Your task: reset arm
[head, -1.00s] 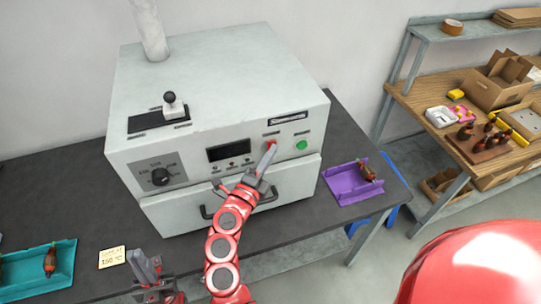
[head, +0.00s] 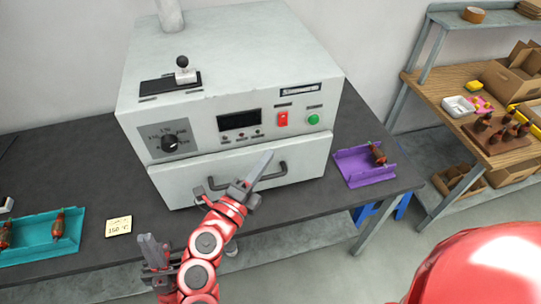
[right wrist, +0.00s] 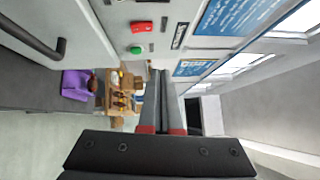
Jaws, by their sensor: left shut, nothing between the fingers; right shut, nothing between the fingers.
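My right gripper (head: 266,160) is shut and empty, in front of the oven's lower drawer front, pointing up and to the right. Its shut fingers also show in the right wrist view (right wrist: 161,85). My left gripper (head: 142,240) is shut and empty, low at the left, in front of the table's near side. The grey oven (head: 230,80) stands on the dark table. Its red switch (head: 283,119) and green button (head: 313,119) are clear of my grippers. The drawer's dark handle (head: 283,170) is partly hidden behind my right gripper.
A teal tray (head: 75,222) holding armatures and a note (head: 118,226) lie at left on the table (head: 110,260). A purple tray (head: 352,166) with an armature (head: 378,153) lies right of the oven. A wooden bench (head: 450,92) with boxes stands further right.

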